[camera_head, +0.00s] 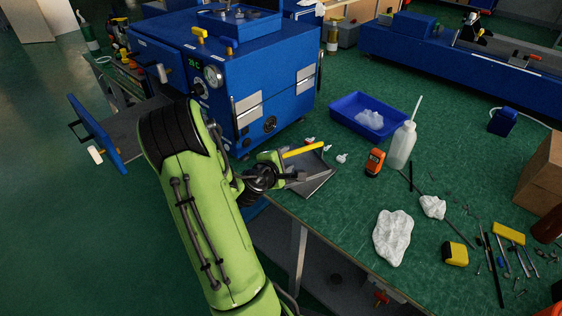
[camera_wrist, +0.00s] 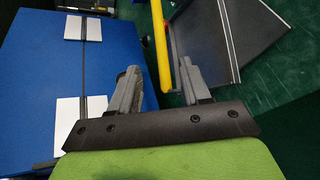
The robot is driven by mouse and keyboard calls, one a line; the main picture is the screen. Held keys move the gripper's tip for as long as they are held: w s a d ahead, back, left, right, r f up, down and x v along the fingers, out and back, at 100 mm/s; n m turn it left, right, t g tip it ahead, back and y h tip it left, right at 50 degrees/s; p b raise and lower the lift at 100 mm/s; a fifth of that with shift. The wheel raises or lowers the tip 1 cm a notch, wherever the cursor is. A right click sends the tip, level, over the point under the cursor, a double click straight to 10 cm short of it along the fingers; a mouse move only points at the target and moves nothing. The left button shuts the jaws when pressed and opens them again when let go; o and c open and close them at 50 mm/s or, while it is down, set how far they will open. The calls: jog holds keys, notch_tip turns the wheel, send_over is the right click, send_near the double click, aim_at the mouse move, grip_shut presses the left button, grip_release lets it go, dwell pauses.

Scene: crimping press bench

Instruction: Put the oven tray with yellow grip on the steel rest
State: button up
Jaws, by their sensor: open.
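The oven tray (camera_head: 312,178) is a flat grey sheet on the green bench top, by the bench's near edge and right of the blue oven. Its yellow grip (camera_head: 303,149) is a straight bar along the tray's far side. My gripper (camera_head: 288,168) is open beside the tray. In the wrist view the yellow grip (camera_wrist: 159,40) shows in the gap between the two fingers of my gripper (camera_wrist: 157,68), with space on both sides. The grey tray (camera_wrist: 215,30) extends to the right there. I cannot make out the steel rest for sure.
The blue oven (camera_head: 220,80) stands left of the tray, its door (camera_head: 97,132) open at left. Right of the tray are an orange meter (camera_head: 375,162), a white bottle (camera_head: 402,146) and a blue bin (camera_head: 345,108). White lumps and loose tools lie farther right.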

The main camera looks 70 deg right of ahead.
jog(key=v, duration=0.4)
jog(key=w+a+r+m+t+y, duration=0.3)
jog(key=w+a, duration=0.3)
jog(key=a, duration=0.3)
jog(key=w+a+r+m+t+y, duration=0.25)
jog(key=w+a+y, duration=0.2)
jog(key=a, duration=0.45)
jog(key=s+a+r+y, duration=0.3)
jog(key=a, duration=0.8)
jog(key=s+a+r+n+t+y, duration=0.1)
jog(key=s+a+r+y, duration=0.2)
jog(key=a, duration=0.9)
jog(key=shift+n+t, duration=0.25)
